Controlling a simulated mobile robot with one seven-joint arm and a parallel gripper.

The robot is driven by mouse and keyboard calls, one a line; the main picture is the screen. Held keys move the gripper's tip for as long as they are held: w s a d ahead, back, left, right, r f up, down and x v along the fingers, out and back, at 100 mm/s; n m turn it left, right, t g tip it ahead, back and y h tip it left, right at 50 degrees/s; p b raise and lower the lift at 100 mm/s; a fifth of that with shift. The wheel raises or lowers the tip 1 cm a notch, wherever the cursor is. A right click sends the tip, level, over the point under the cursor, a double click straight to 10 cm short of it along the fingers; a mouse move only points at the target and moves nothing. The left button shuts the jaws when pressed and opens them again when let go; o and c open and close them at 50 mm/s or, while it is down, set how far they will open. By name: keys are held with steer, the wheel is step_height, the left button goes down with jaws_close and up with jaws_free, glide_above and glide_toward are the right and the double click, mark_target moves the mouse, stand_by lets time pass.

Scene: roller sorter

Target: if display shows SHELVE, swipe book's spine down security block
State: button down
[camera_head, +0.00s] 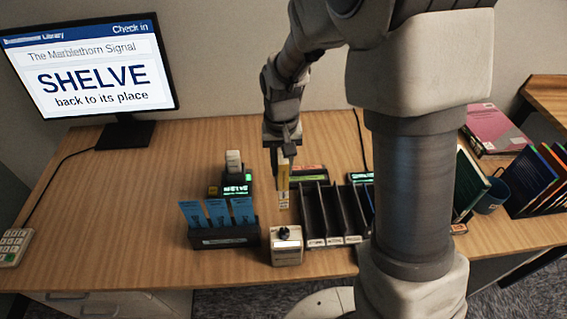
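The display (92,72) at the left reads "SHELVE", "back to its place", under the title "The Marblethorn Signal". My gripper (281,152) points down over the middle of the desk. It appears shut on the top of a narrow yellow book (283,183), held upright with a pale label low on its edge. The fingertips are small and partly hidden. The book is just left of the black slotted rack. A beige block with a black knob (287,247) stands in front of it; I cannot tell whether this is the security block.
A dark holder with blue cards (222,238) and a small green-lit device (236,187) stand left of the book. The black rack (330,240) is to the right. My arm hides part of the right side. Books and a blue mug (490,197) stand far right.

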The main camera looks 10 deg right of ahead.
steer(key=shift+s+f+b, duration=0.4)
steer(key=shift+f+b, duration=0.25)
steer(key=shift+f, duration=0.15)
steer(key=shift+s+f+b, duration=0.45)
steer(key=shift+f+b, duration=0.2)
steer(key=shift+f, duration=0.2)
steer(key=shift+s+f+b, duration=0.4)
steer(key=shift+f+b, duration=0.25)
steer(key=shift+f, duration=0.15)
steer(key=shift+f+b, duration=2.5)
steer(key=shift+f, duration=0.85)
steer(key=shift+w, duration=0.2)
steer(key=shift+w, duration=0.85)
step_height(320, 180, up, 12)
steer(key=p, duration=0.9)
